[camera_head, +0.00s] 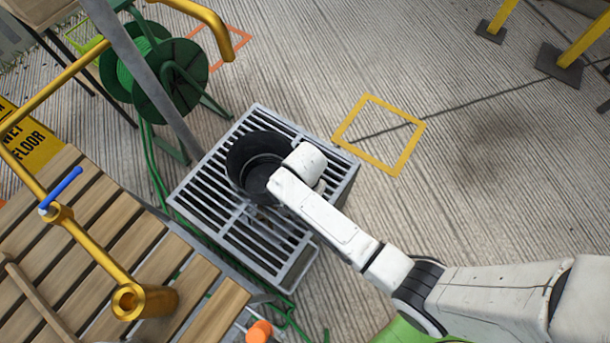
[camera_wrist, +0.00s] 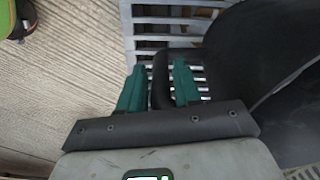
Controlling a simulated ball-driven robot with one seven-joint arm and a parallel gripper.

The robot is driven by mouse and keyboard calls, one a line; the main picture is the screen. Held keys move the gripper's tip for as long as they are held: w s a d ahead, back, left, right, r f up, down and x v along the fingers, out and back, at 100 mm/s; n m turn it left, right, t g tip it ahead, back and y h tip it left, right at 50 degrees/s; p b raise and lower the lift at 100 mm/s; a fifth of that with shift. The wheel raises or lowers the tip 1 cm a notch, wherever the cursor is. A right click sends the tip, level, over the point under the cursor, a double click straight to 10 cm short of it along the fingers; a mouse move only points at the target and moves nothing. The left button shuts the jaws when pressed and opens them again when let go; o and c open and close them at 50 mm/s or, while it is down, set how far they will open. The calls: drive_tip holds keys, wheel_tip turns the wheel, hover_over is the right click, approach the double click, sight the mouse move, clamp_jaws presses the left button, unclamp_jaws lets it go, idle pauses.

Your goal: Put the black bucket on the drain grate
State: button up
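The black bucket (camera_head: 257,165) is over the upper middle of the grey slatted drain grate (camera_head: 187,194) in the head view. I cannot tell whether its bottom touches the slats. In the wrist view, the bucket (camera_wrist: 262,60) fills the right side, and the grate (camera_wrist: 172,12) shows behind it. My gripper (camera_wrist: 160,88) has two teal fingers, one on each side of a black upright part of the bucket, with very little space beside it. In the head view, my white wrist covers the bucket's right rim and hides the fingers.
A slatted wooden bench (camera_head: 130,240) with a yellow rail stands at the left. A green hose reel (camera_head: 155,75) stands behind the grate. A yellow square outline (camera_head: 410,148) marks the floor to the right.

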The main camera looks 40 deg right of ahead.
drive_tip(key=shift+o, duration=1)
wheel_tip(320, 180, up, 12)
drive_tip(key=p, duration=0.2)
drive_tip(key=shift+r+p, duration=0.15)
drive_tip(key=shift+p, duration=0.15)
drive_tip(key=s+d+r+n, duration=0.2)
drive_tip(key=s+d+n, duration=0.2)
drive_tip(key=s, duration=0.4)
drive_tip(key=s+d+r+n+t, duration=0.1)
drive_tip(key=s+d+r+n, duration=0.2)
drive_tip(key=s+n, duration=0.4)
drive_tip(key=shift+s+d+r+n, duration=0.3)
drive_tip(key=shift+s+d+r, duration=0.1)
drive_tip(key=shift+s, duration=0.35)
drive_tip(key=shift+f, duration=0.1)
